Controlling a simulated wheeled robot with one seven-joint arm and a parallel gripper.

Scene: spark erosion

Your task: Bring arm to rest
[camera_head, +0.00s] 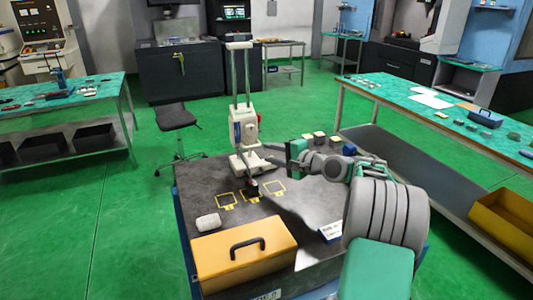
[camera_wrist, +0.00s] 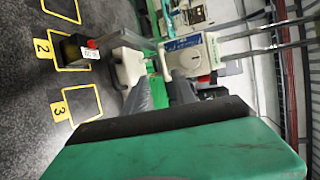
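My gripper (camera_head: 264,155) is above the dark table, at the end of my arm, which reaches in from the right. Its two grey fingers also show in the wrist view (camera_wrist: 158,82), apart, with nothing held between them. A dark block (camera_wrist: 72,47) with a red and white part stands in the yellow outlined square marked 2. The same block shows in the head view (camera_head: 252,187), below and left of the fingers, apart from them.
A white machine with a column (camera_head: 244,130) stands close behind the gripper. The dark table (camera_head: 200,180) also holds a yellow toolbox (camera_head: 225,262), a white roll (camera_head: 208,222) and several small blocks (camera_head: 320,137). A stool (camera_head: 173,116) and green-topped benches (camera_head: 75,95) stand around; green floor lies between.

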